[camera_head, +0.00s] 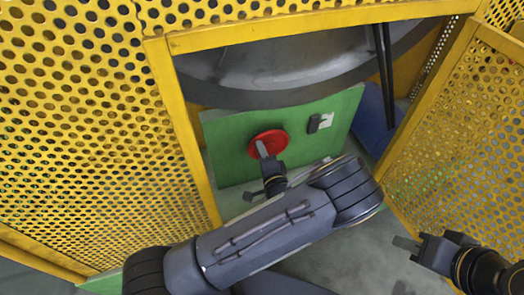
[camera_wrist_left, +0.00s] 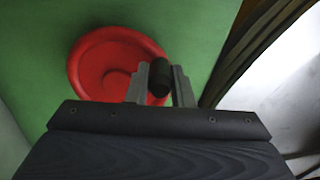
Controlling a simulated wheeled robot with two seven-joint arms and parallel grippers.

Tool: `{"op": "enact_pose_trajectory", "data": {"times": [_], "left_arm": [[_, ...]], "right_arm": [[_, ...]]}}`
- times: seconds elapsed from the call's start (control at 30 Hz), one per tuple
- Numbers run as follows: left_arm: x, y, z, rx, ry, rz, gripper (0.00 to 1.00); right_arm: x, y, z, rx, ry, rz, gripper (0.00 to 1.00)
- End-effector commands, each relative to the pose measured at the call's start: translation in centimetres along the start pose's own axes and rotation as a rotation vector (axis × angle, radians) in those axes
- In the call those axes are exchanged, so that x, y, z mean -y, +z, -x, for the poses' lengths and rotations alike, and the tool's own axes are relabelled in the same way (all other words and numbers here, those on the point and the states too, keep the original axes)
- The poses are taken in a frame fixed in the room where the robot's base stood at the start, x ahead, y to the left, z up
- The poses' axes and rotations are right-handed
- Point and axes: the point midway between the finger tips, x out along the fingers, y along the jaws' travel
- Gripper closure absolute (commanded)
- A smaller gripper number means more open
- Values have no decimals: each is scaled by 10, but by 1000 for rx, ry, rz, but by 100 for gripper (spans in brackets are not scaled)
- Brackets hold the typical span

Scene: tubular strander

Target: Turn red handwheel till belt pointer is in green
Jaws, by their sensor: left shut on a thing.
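The red handwheel (camera_head: 268,143) is mounted on a green panel (camera_head: 232,133) inside the yellow guard opening. It fills the upper left of the left wrist view (camera_wrist_left: 95,65), with a dark cylindrical handle (camera_wrist_left: 160,78) at its right side. My left gripper (camera_head: 263,150) is at the wheel, with its fingers (camera_wrist_left: 160,85) on either side of that handle, shut on it. A small dark block with a white piece (camera_head: 320,122) is on the panel to the right of the wheel. I cannot make out a pointer or green zone. My right gripper (camera_head: 408,247) is away at lower right; its finger gap is unclear.
Yellow perforated guards (camera_head: 80,120) stand left and right (camera_head: 460,130) of the opening. A large grey drum (camera_head: 290,65) curves above the panel. My left arm crosses the opening's lower part. Some bare grey floor (camera_head: 375,255) lies between the arms.

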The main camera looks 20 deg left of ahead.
Motion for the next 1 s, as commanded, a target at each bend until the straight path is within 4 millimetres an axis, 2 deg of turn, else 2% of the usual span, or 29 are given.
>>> {"op": "enact_pose_trajectory", "data": {"times": [0.03,0.07,0.2,0.57,1.0], "left_arm": [[0,-1,0,-2,1,0,100],[0,-1,0,-2,1,0,77],[0,0,0,-2,1,1,58],[0,-1,5,-2,2,1,57],[0,-1,71,-3,2,1,57]], "right_arm": [[0,0,0,0,0,0,71],[0,0,0,0,0,0,71],[0,0,0,0,0,0,71],[0,0,0,0,0,0,71],[2,-2,5,0,0,0,71]]}}
